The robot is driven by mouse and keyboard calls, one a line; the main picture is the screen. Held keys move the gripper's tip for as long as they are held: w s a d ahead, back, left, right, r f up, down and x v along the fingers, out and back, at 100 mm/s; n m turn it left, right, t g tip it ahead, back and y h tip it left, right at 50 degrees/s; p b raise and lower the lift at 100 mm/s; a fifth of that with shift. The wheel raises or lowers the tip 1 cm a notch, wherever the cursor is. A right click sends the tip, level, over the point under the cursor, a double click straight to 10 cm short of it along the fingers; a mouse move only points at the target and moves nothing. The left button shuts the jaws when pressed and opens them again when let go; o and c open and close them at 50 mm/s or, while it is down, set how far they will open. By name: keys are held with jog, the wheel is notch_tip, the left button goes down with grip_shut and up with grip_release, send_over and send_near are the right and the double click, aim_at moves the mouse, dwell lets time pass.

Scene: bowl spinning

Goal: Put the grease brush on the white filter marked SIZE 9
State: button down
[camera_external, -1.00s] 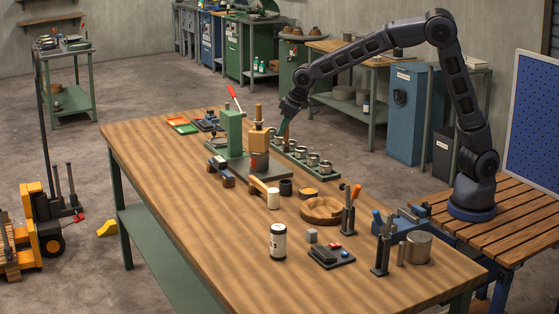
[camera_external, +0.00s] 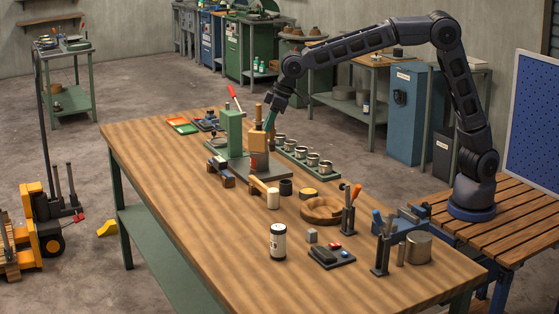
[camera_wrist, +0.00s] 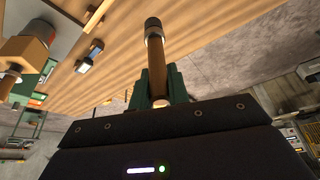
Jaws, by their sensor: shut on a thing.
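My gripper (camera_external: 270,121) is above the far part of the workbench, beside the green and wooden press. In the wrist view its green fingers (camera_wrist: 158,88) are shut on a slim wooden handle with a dark and metal end, which looks like the grease brush (camera_wrist: 156,55). In the external view the brush is too small to make out. A white cylinder with a dark top and dark marking (camera_external: 278,242) stands upright near the bench's front; it may be the SIZE 9 filter, but its text is unreadable.
The green press (camera_external: 232,132) and wooden block (camera_external: 258,143) stand close to my gripper. A green rack of metal cups (camera_external: 301,157) is to their right. A wooden bowl (camera_external: 322,210) and tool holders (camera_external: 348,219) stand nearer. The bench's left front is clear.

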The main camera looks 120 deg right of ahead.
jog(key=w+a+r+n+y, duration=0.15)
jog(key=w+a, duration=0.25)
jog(key=a, duration=0.4)
jog(key=w+a+r+n, duration=0.2)
jog(key=w+a+r, duration=0.1)
jog(key=a, duration=0.5)
jog(key=w+a+r+n+y, duration=0.15)
jog(key=w+a, duration=0.25)
jog(key=a, duration=0.5)
notch_tip(320, 180, down, 20)
jog(key=h, duration=0.1)
jog(key=shift+r+t, duration=0.2)
jog(key=shift+t, duration=0.1)
jog(key=shift+d+f, duration=0.1)
jog(key=c, duration=1.3)
grip_release()
jog(key=shift+c, duration=0.2)
